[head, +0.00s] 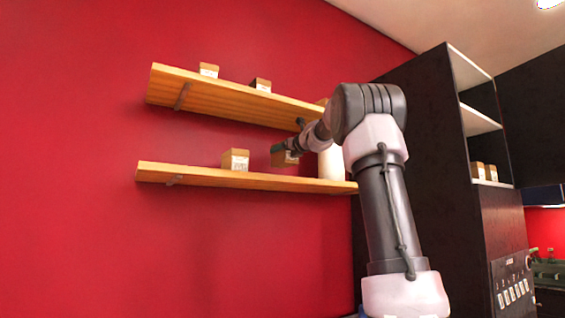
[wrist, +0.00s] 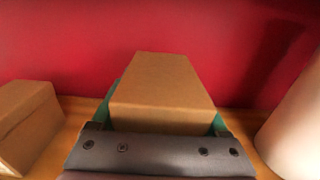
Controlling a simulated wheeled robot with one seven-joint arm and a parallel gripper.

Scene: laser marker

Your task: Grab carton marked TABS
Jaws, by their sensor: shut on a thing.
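A brown carton (wrist: 158,90) is held between the green pads of my gripper (wrist: 165,125) in the wrist view. In the head view the held carton (head: 283,158) is partly hidden by my gripper (head: 284,152), at the lower shelf. I cannot read its label, so I cannot tell if it is marked TABS. Another carton with a white label (head: 236,160) stands to its left on the lower shelf; it also shows at the left of the wrist view (wrist: 27,122). That label is too small to read.
The lower shelf (head: 190,174) also holds a white cylinder (head: 331,163) to the right of the held carton. The upper shelf (head: 220,97) above holds more cartons (head: 208,70). A dark cabinet (head: 430,150) stands to the right. Red wall lies behind.

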